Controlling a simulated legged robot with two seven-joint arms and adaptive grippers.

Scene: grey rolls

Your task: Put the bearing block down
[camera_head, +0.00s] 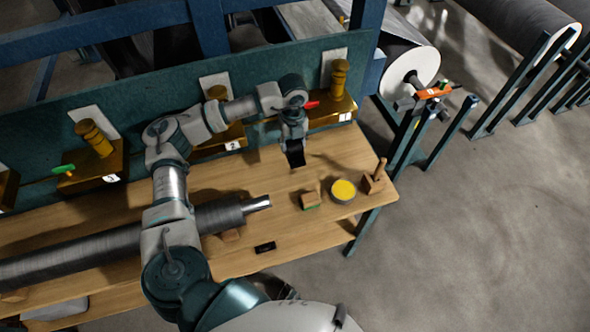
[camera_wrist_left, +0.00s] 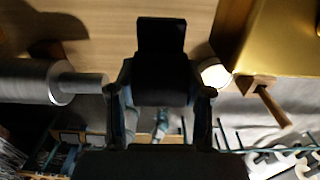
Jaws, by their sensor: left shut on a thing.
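My left gripper (camera_head: 293,136) hangs pointing down over the wooden workbench, in front of the brass stations. It is shut on a dark block, which I take to be the bearing block (camera_head: 295,158). In the left wrist view the black block (camera_wrist_left: 161,45) sits between the two dark fingers of the gripper (camera_wrist_left: 160,92). The block is close above the bench top (camera_head: 270,180); I cannot tell whether it touches the wood. Its far side is in shadow. My right gripper is out of view.
A grey roll (camera_head: 100,245) with a silver shaft end lies along the bench at left. A wooden block (camera_head: 311,200), a yellow-topped tin (camera_head: 343,190), a pegged wooden piece (camera_head: 375,178) and a small black item (camera_head: 265,247) lie nearby. Brass station 2 (camera_head: 232,137) stands behind.

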